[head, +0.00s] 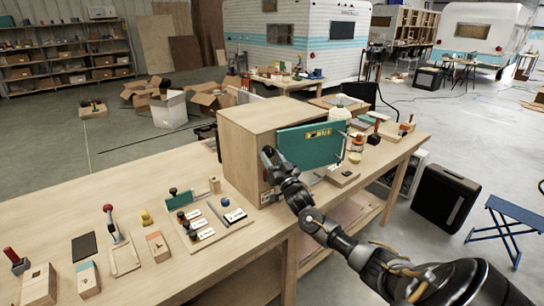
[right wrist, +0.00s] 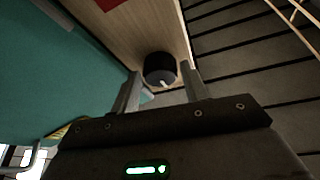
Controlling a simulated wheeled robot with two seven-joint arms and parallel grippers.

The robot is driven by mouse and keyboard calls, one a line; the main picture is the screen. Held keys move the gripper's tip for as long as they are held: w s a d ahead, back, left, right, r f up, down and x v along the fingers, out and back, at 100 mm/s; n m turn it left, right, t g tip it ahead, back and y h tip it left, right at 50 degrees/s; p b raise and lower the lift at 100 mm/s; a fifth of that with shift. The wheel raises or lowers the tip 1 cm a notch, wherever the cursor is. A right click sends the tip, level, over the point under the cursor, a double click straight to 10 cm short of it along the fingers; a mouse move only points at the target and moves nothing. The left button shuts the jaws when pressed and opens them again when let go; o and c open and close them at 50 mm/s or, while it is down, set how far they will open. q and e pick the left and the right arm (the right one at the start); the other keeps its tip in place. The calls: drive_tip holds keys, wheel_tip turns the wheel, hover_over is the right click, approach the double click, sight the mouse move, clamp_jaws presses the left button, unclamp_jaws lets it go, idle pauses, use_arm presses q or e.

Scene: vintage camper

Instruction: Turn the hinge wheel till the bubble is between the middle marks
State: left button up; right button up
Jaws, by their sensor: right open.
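A teal panel (head: 300,146) stands at the front of a wooden cabinet (head: 240,145) on the workbench. A yellow level (head: 318,133) sits on the panel; its bubble is too small to make out. In the right wrist view, a black round wheel (right wrist: 160,66) with a white mark is on the wooden face, beside the teal panel (right wrist: 45,75). My right gripper (head: 269,158) is at the cabinet's front. In the right wrist view its open fingers (right wrist: 161,88) stand either side of the wheel; contact cannot be told. My left gripper is out of view.
The workbench (head: 130,190) holds small tools and blocks left of the cabinet, including a board with labelled cards (head: 215,222). Bottles and small parts stand to its right. A black case (head: 445,197) and a blue stool (head: 515,215) are on the floor at right.

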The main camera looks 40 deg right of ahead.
drive_tip(key=c, duration=0.7)
drive_tip(key=shift+d+f+n+y+b, duration=0.1)
drive_tip(key=shift+n+y+b, duration=0.3)
drive_tip(key=shift+n+b, duration=0.3)
drive_tip(key=shift+d+f+n+y+b, duration=0.1)
drive_tip(key=shift+n+y+b, duration=0.35)
drive_tip(key=shift+n, duration=0.45)
drive_tip(key=n+y+b, duration=0.2)
drive_tip(key=n, duration=0.2)
drive_tip(key=n+y+b, duration=0.1)
drive_tip(key=n, duration=0.1)
drive_tip(key=n+y+b, duration=0.1)
drive_tip(key=n+y, duration=0.1)
drive_tip(key=n, duration=0.1)
drive_tip(key=n+y+b, duration=0.1)
drive_tip(key=n+b, duration=0.1)
drive_tip(key=n, duration=0.1)
drive_tip(key=shift+d+r+g+y, duration=0.15)
drive_tip(key=shift+d+g+y, duration=0.1)
drive_tip(key=shift+d+g, duration=0.05)
drive_tip(key=n+b, duration=0.1)
drive_tip(key=n, duration=0.1)
drive_tip(key=n+g+y+b, duration=0.1)
drive_tip(key=n, duration=0.1)
drive_tip(key=shift+d+r+g+y, duration=0.1)
drive_tip(key=shift+r+g+y, duration=0.05)
drive_tip(key=shift+g+y, duration=0.15)
drive_tip(key=shift+r+n+g+b, duration=0.15)
drive_tip(key=shift+n+g+b, duration=0.25)
drive_tip(key=shift+n, duration=1)
